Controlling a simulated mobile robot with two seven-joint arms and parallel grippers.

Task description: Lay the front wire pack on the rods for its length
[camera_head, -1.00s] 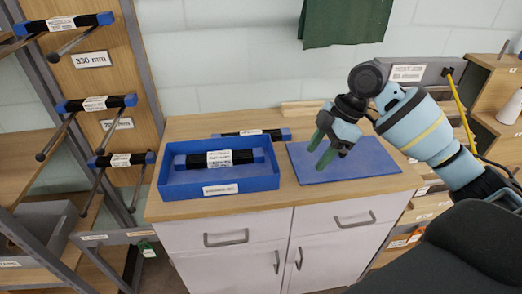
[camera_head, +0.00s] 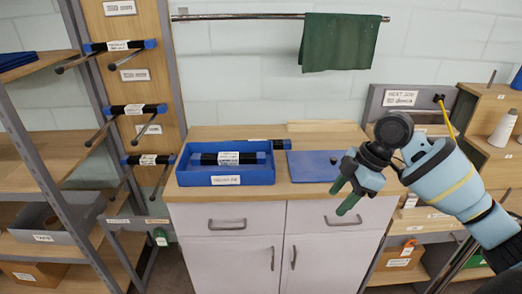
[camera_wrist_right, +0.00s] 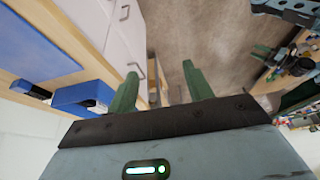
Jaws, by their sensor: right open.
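A black wire pack (camera_head: 205,159) with blue ends and a white label lies in a blue tray (camera_head: 225,180) on the cabinet top. A second similar pack (camera_head: 284,144) lies behind the tray, partly hidden by it. On the wooden panel at left, similar packs rest on pairs of dark rods at three levels: upper (camera_head: 97,47), middle (camera_head: 119,110) and lower (camera_head: 134,160). My right gripper (camera_head: 345,198) is open and empty, in front of the blue mat and right of the tray. Its open fingers show in the right wrist view (camera_wrist_right: 160,82).
A blue mat (camera_head: 310,165) lies on the cabinet top (camera_head: 240,133), right of the tray. White labels (camera_head: 134,74) mark the rod panel, their print too small to read. A shelf rack (camera_head: 40,150) stands at left; a green cloth (camera_head: 340,42) hangs on a wall rail.

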